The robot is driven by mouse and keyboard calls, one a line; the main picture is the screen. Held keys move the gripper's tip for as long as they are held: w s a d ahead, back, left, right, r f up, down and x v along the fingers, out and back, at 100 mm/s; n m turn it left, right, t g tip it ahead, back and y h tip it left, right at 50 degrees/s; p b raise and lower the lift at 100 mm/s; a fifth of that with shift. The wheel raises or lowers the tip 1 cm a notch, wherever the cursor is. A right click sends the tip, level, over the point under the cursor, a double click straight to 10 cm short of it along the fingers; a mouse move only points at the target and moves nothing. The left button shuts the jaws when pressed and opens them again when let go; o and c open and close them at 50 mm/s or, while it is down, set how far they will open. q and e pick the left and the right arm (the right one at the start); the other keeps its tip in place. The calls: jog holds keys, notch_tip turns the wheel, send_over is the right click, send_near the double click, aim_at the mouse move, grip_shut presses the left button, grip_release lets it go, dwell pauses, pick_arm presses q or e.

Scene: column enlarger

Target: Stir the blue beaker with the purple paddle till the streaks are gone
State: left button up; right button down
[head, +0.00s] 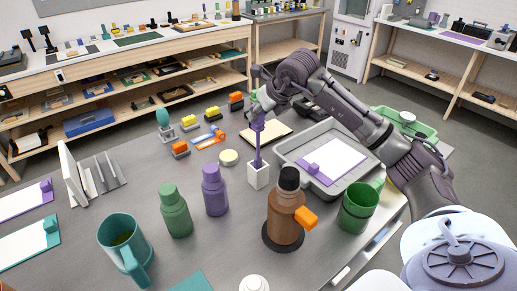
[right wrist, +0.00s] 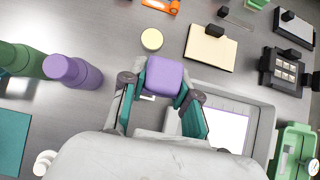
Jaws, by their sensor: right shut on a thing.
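The purple paddle (head: 257,143) stands upright with its lower end in a small white holder (head: 258,176) on the grey table. My right gripper (head: 258,112) is at the paddle's top. In the right wrist view the purple block of the paddle (right wrist: 164,76) sits between the fingers of my right gripper (right wrist: 160,90), which is shut on it. A teal-blue beaker (head: 118,255) with a handle stands at the front left, with dark greenish liquid inside; streaks cannot be made out. My left gripper is not in view.
A green bottle (head: 175,212) and a purple bottle (head: 214,190) stand between beaker and holder. A brown bottle (head: 285,212), a green mug (head: 358,210) and a grey tray (head: 283,157) are to the right. White upright dividers (head: 78,178) stand at the left.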

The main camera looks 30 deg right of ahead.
dwell(0.4)
jog(key=shift+r, duration=0.15)
jog(key=shift+r+p, duration=0.95)
jog(key=shift+r, duration=0.8)
jog(key=shift+r+p, duration=1.1)
jog(key=shift+r, duration=0.55)
